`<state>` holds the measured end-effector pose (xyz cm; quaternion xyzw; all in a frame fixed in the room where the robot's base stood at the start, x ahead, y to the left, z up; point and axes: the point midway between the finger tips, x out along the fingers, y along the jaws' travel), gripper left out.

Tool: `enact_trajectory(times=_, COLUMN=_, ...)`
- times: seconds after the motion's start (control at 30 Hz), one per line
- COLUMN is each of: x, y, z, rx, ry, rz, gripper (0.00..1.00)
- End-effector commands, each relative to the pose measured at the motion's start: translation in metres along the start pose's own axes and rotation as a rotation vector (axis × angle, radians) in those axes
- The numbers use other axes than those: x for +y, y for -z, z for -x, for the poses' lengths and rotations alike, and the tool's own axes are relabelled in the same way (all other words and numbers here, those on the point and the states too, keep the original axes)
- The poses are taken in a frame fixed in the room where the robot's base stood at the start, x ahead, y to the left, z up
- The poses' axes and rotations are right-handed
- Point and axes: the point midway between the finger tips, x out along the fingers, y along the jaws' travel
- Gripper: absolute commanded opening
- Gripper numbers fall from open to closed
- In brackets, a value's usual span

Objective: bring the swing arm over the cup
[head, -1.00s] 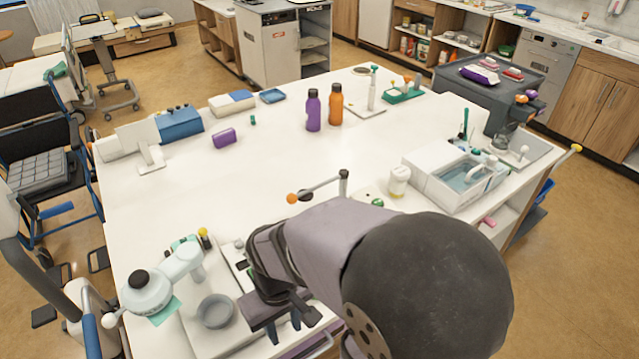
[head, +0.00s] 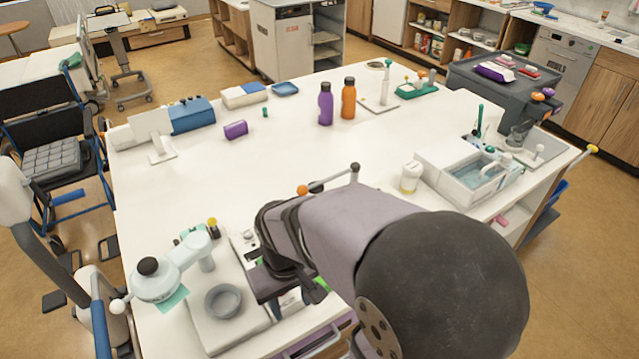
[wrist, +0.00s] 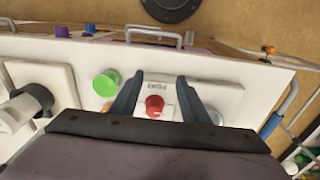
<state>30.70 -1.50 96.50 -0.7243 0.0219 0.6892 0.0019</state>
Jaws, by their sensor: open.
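The swing arm appears to be the pale arm (head: 183,262) on a white base in the head view, with a round head and black knob. Its head lies left of the grey cup (head: 222,300), apart from it. The cup stands upright on the base plate, open at the top. My gripper is right of the cup in the head view, its fingertips hidden there. In the wrist view my gripper (wrist: 156,95) is open and empty, its fingers either side of a red button (wrist: 155,104). I cannot tell whether they touch it.
A green knob (wrist: 105,82) is beside the red button. A metal lever with an orange ball (head: 302,190) stands behind my arm. A white jar (head: 411,177) and a basin unit (head: 470,182) are to the right. The middle of the table (head: 270,160) is clear.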

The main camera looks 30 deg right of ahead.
Motion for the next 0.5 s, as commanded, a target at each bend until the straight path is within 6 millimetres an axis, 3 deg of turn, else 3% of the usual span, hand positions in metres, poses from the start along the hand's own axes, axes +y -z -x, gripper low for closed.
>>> enact_trajectory(times=0.1, x=0.022, y=0.035, z=0.005, rx=0.069, ry=-0.039, rz=-0.056, gripper=0.41)
enact_trajectory(times=0.27, x=0.064, y=0.067, z=0.015, rx=0.087, ry=-0.166, rz=-0.090, gripper=0.41)
enact_trajectory(times=0.4, x=0.108, y=0.093, z=0.032, rx=0.113, ry=-0.298, rz=-0.152, gripper=0.41)
enact_trajectory(times=0.5, x=0.119, y=0.089, z=0.022, rx=0.008, ry=-0.427, rz=-0.075, gripper=0.41)
